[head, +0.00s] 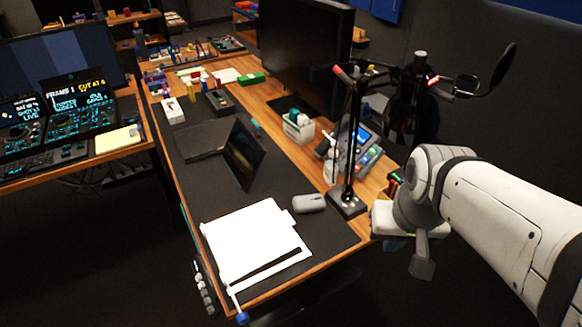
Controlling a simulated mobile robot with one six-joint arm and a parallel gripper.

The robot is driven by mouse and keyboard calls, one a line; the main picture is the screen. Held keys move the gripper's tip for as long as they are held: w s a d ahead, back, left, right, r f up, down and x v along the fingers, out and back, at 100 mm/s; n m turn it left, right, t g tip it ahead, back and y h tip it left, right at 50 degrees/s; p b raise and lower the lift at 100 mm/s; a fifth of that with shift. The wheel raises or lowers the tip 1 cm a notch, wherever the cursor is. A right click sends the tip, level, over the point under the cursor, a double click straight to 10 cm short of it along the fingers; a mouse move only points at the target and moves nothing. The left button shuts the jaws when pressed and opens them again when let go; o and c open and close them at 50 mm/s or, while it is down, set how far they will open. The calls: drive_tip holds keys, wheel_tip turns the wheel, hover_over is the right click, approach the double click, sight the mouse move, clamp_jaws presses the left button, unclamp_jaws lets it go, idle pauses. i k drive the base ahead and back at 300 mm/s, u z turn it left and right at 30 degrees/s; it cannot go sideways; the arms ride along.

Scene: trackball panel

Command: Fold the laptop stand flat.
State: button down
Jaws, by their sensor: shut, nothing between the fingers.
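What looks like the laptop stand (243,156) is on the dark desk mat. Its dark panel stands up, tilted, at the right end of a flat dark part (200,143), so it appears unfolded. The join between the two is too dark to make out. My gripper (422,267) hangs at the right, beyond the desk's front right corner. It is shut and empty, well apart from the stand.
A lamp (347,200) and a control panel (362,150) stand between my arm and the stand. A large monitor (303,55) stands behind.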

sight(244, 242)
drive_tip(key=u, duration=0.5)
drive_tip(key=k, duration=0.9)
drive_tip(key=z, duration=0.35)
drive_tip(key=i, duration=1.45)
drive_tip(key=z, duration=0.05)
